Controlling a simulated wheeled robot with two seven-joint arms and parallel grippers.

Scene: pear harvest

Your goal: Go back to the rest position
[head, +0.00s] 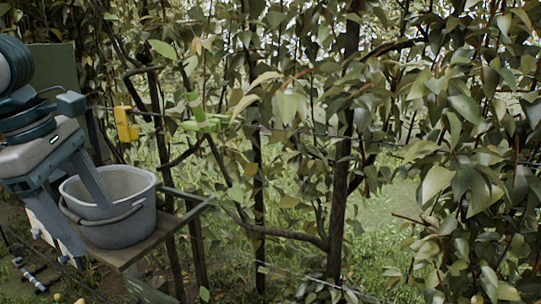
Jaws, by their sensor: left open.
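My left gripper (93,232) is at the left side of the head view, its arm coming in from the left edge. Its two fingers point down and are spread apart, with nothing seen between them. One finger reaches in front of the grey bucket's opening, and the other hangs lower, to the left of the bucket. The grey bucket (122,232) stands upright on a wooden board (160,236). I cannot tell whether the finger touches the bucket, and the bucket's floor is hidden. My right gripper is not in view.
Leafy branches and trunks (340,170) fill the middle and right, with thin wires across. A yellow box (126,124) hangs behind the bucket. A bright green piece (205,123) sits among the leaves. Grass (385,210) shows beyond. Small yellow items lie at the bottom left.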

